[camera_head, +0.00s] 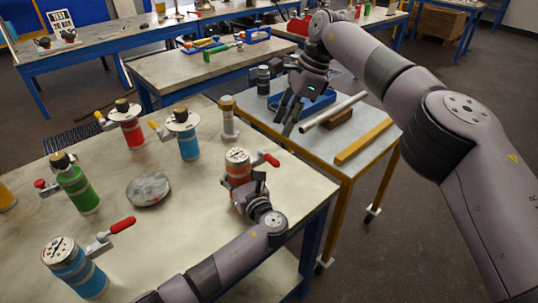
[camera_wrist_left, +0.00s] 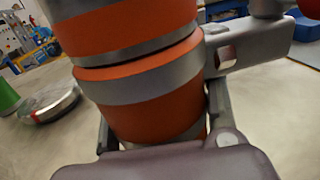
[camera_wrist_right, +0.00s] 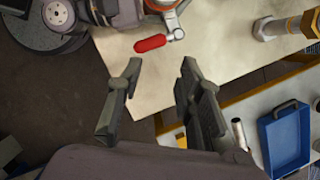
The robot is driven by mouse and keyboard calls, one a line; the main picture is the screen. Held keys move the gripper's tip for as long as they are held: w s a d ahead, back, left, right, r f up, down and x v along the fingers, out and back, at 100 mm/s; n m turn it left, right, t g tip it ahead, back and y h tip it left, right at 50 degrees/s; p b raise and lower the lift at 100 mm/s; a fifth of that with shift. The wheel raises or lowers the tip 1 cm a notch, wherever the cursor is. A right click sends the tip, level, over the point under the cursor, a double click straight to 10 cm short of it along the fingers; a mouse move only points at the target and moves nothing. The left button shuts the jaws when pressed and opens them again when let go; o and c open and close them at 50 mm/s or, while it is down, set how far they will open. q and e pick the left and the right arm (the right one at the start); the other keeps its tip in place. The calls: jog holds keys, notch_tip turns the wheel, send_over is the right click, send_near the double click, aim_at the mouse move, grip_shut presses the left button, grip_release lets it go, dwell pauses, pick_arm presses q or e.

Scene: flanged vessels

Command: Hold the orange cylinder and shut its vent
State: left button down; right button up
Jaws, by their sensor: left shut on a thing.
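The orange cylinder (camera_head: 238,166) stands upright near the right edge of the pale table. It also fills the middle of the left wrist view (camera_wrist_left: 150,95). Its vent's red handle (camera_head: 270,159) sticks out to the right on a grey bracket (camera_wrist_left: 255,48); the right wrist view shows the handle (camera_wrist_right: 150,43) too. My left gripper (camera_head: 243,192) is shut around the cylinder's lower body, a finger on each side. My right gripper (camera_head: 287,118) is open and empty, raised beyond the handle and apart from it. Its two separated fingers (camera_wrist_right: 160,68) show in the right wrist view.
Blue (camera_head: 188,140), red (camera_head: 130,128) and green (camera_head: 77,188) vessels stand on the table, with another blue one (camera_head: 75,268) in front. A round grey disc (camera_head: 148,188) lies among them. A cart to the right holds a blue tray (camera_wrist_right: 285,140) and a pale tube (camera_head: 333,111).

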jog(key=shift+o, duration=0.3)
jog(key=a+f+m+y, duration=0.1)
jog(key=a+f, duration=0.1)
jog(key=w+a+f+m+y, duration=0.1)
jog(key=a+f+y, duration=0.1)
jog(key=shift+w+a+f+t, duration=0.1)
jog(key=shift+a+f+t, duration=0.05)
jog(key=shift+f+t, duration=0.25)
jog(key=a+f+m+t+y, duration=0.1)
jog(key=y, duration=0.1)
jog(key=w+a+f+m+y, duration=0.1)
jog(key=m+y, duration=0.1)
jog(key=shift+a+t, duration=0.35)
jog(key=shift+t, duration=0.05)
jog(key=m+t+y, duration=0.1)
jog(key=m, duration=0.1)
jog(key=m+t, duration=0.8)
jog(key=t, duration=0.2)
send_near(279, 166)
jog(key=w, duration=0.1)
jog(key=x, duration=1.1)
jog(key=shift+a, duration=0.5)
